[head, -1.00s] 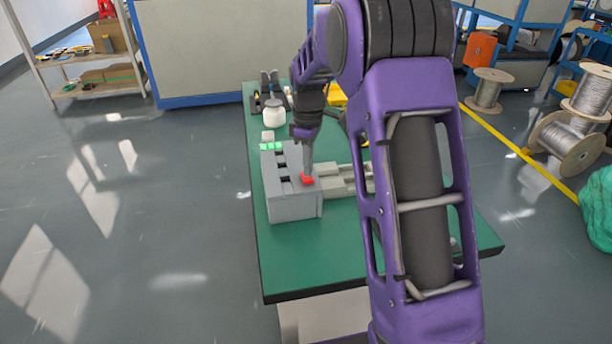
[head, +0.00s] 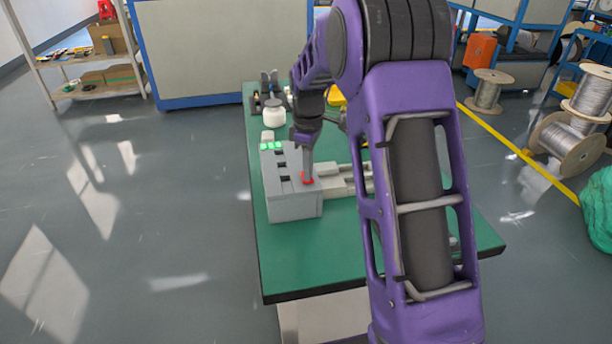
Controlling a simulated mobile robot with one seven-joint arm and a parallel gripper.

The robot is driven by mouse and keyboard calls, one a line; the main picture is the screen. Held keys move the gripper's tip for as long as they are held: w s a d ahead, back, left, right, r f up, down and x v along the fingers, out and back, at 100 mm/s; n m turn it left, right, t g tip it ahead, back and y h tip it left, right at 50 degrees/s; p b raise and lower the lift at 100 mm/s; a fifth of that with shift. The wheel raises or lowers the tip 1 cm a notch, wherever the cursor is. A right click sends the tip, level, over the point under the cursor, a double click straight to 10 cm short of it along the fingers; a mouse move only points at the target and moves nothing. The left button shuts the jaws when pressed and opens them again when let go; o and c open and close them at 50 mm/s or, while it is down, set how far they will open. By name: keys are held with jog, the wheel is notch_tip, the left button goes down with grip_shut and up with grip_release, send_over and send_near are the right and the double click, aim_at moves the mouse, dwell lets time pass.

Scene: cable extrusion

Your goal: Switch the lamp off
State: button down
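A grey control box (head: 292,205) stands on the green table, with dark slots in its top.
The green table (head: 310,265) is clear at its front. Grey blocks (head: 345,178) lie right of the box, partly behind my arm. A white jar (head: 274,117) and dark fixtures (head: 268,84) stand at the back. Cable spools (head: 567,142) are on the floor at right.

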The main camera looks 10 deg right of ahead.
jog(key=shift+f, duration=0.25)
notch_tip(320, 180, up, 7)
jog(key=p, duration=0.5)
jog(key=shift+r+p, duration=0.1)
jog(key=shift+p, duration=0.25)
dwell(0.4)
